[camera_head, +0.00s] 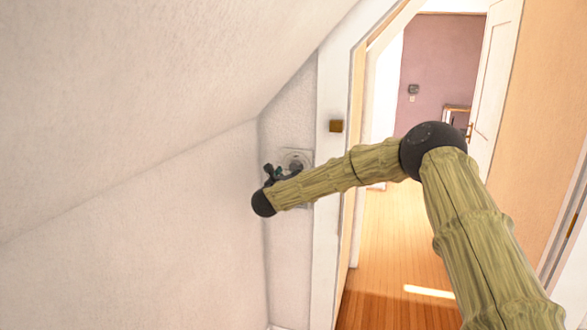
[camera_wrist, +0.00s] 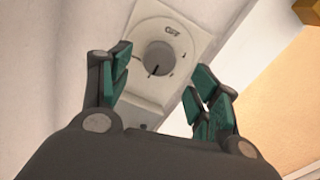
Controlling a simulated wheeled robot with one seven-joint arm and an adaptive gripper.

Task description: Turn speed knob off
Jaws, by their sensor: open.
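The speed knob (camera_wrist: 160,57) is a round grey dial on a white wall plate (camera_wrist: 148,22). In the wrist view, "OFF" is printed above the dial, with another small mark to its right. A dark pointer line on the dial points down, away from "OFF". In the head view the dial (camera_head: 292,161) sits on its plate on the narrow wall beside the door frame, partly hidden by my arm. My gripper (camera_wrist: 164,66) is open, its green-padded fingers on either side of the dial in the picture. I cannot tell whether they touch it.
A sloped ceiling (camera_head: 130,80) closes in above and to the left. The white door frame (camera_head: 332,180) stands just right of the plate, with a small brown block (camera_head: 336,126) on it. The doorway beyond opens onto a wooden floor (camera_head: 398,240).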

